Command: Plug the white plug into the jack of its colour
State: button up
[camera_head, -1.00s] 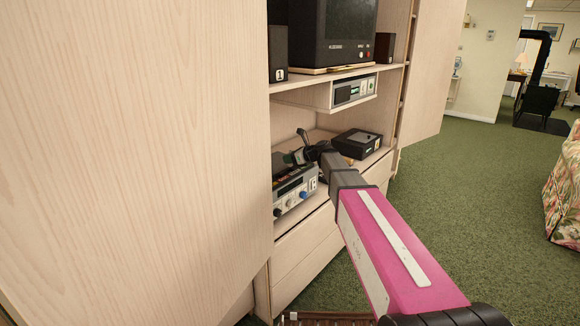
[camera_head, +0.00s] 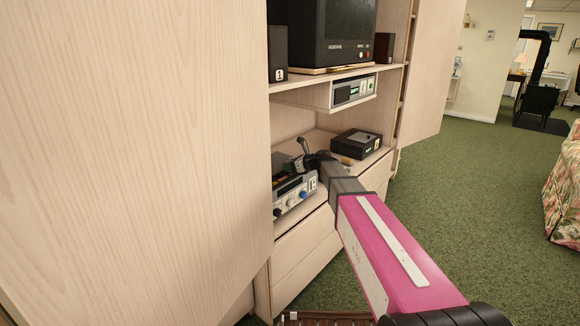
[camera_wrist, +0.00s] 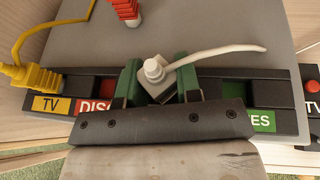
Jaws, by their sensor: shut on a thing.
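The white plug (camera_wrist: 154,70) stands between the green-faced fingers of my gripper (camera_wrist: 158,82) in the wrist view, its white cable trailing to the right. My gripper is shut on it, over the dark strip of a grey box (camera_wrist: 222,50). My gripper hides the strip's middle; I see no white jack. In the head view my gripper (camera_head: 309,160) is small and dark above the box (camera_head: 295,192), and the plug cannot be made out.
A red ribbed plug (camera_wrist: 126,10) is at the wrist view's top. A black box (camera_head: 357,143) stands right on the shelf. A shelf unit (camera_head: 330,92) hangs above; a cabinet door (camera_head: 130,150) fills the left.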

jog(key=o, duration=0.9)
jog(key=shift+s+f, duration=0.1)
jog(key=shift+f, duration=0.55)
jog(key=shift+o, duration=0.2)
jog(key=shift+w, duration=0.2)
jog(key=shift+w+r, duration=0.1)
jog(key=shift+r, duration=0.5)
jog(key=v, duration=1.2)
jog(key=s+d+f+n+g+h, duration=0.2)
jog(key=s+d+f+n+h, duration=0.2)
jog(key=s+f+n, duration=0.3)
jog(key=s+d+f+n+g+h, duration=0.2)
jog(key=s+d+f+n+h, duration=0.2)
jog(key=s+f+n, duration=0.4)
jog(key=s+d+f+n+g+h, duration=0.2)
jog(key=s+d+f+n+h, duration=0.2)
jog(key=s+f+n, duration=0.4)
jog(key=s+d, duration=0.1)
jog(key=s, duration=0.5)
jog(key=shift+d+n+g, duration=0.3)
jog(key=shift+d+n, duration=0.05)
jog(key=shift+n, duration=0.05)
